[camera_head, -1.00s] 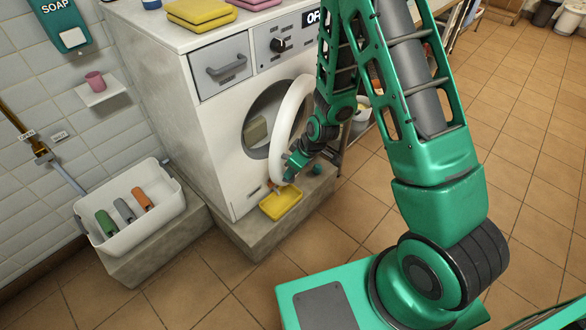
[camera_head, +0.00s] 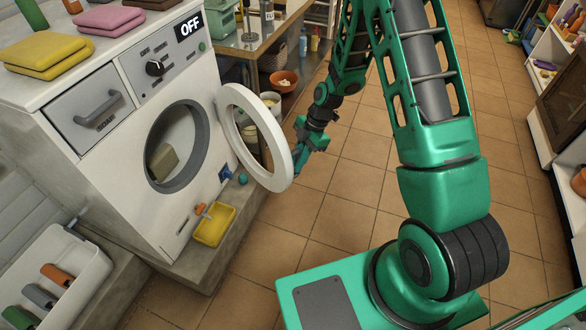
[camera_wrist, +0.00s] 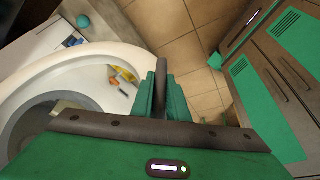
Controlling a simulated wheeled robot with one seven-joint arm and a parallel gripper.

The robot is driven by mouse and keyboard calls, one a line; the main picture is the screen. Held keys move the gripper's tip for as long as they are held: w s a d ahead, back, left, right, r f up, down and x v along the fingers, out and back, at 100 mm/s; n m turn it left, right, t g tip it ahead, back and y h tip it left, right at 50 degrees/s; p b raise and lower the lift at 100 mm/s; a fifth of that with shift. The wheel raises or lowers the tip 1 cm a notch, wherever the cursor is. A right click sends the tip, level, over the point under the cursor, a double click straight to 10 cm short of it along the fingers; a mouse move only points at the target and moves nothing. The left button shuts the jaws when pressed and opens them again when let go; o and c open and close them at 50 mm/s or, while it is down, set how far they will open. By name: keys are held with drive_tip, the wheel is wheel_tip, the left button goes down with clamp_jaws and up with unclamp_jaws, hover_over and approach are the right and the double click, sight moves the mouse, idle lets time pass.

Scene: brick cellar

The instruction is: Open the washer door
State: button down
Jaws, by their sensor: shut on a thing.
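The washer (camera_head: 105,140) is white, with an OFF sign on its top panel. Its round door (camera_head: 240,125) is a white ring, swung well out to the right, and the opening (camera_head: 182,130) shows. A beige block (camera_head: 162,162) lies inside the drum. My gripper (camera_head: 300,170) is at the free outer edge of the door, its fingers partly hidden behind the ring. In the wrist view my gripper (camera_wrist: 160,95) is shut on a dark bar, the door handle (camera_wrist: 161,80), beside the white rim (camera_wrist: 95,58).
A yellow tray (camera_head: 214,226) sits on the ledge below the opening, with a teal ball (camera_head: 243,179) nearby. A white bin (camera_head: 62,262) with several handled tools stands at the lower left.

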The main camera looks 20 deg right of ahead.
drive_tip(key=w+d+n+g, duration=0.1)
drive_tip(key=w+d+n, duration=0.1)
drive_tip(key=w+d, duration=0.4)
drive_tip(key=shift+w+d+n, duration=0.15)
drive_tip(key=shift+d+n, duration=0.15)
drive_tip(key=shift+d, duration=0.4)
drive_tip(key=c, duration=1.7)
unclamp_jaws()
drive_tip(key=v, duration=1)
drive_tip(key=shift+w+r, duration=0.1)
drive_tip(key=shift+r, duration=0.25)
